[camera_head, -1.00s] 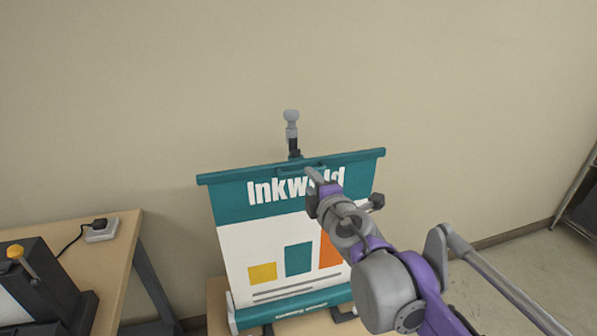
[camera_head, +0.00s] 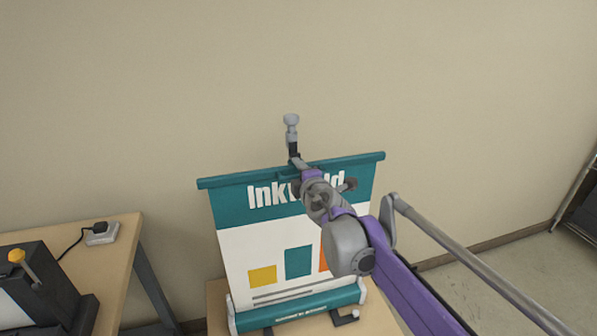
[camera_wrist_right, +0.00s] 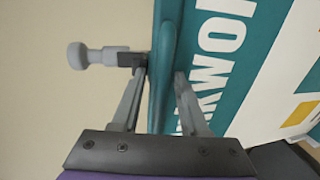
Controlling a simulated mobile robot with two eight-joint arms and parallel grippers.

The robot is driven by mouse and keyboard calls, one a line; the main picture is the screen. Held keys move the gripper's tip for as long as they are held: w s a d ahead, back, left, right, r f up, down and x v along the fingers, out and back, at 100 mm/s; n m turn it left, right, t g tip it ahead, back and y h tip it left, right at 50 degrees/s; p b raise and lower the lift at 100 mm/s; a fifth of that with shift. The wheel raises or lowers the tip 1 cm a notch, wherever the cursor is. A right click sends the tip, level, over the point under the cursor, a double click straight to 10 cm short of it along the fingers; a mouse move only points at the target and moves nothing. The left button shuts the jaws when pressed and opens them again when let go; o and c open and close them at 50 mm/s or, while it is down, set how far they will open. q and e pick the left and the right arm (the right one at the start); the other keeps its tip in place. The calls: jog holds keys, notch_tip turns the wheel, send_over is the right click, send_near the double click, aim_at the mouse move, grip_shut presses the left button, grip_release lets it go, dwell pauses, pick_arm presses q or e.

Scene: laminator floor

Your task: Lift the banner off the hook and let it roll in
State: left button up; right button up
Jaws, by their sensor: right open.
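The banner (camera_head: 232,244) hangs stretched upright, with a teal top bar (camera_head: 225,180), a teal header and colored blocks on white. Its lower end is at a base with pale end caps. Behind the top bar's middle stands a grey-knobbed post (camera_head: 291,122) with a dark hook part (camera_head: 294,151); the exact contact is hidden. My right gripper (camera_head: 298,164) is at the middle of the top edge, covering part of the lettering. In the right wrist view its open fingers (camera_wrist_right: 160,78) straddle a teal rounded grip (camera_wrist_right: 164,65). My left gripper is out of view.
A wooden table (camera_head: 118,252) at left carries a dark machine with a yellow-knobbed lever (camera_head: 17,257) and a white socket box (camera_head: 102,234). The banner stands on a wooden surface (camera_head: 216,292). A dark rack (camera_head: 580,195) is at far right. Floor between is clear.

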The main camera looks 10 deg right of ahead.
grip_shut()
jog(key=shift+r, duration=0.1)
dwell(1.2)
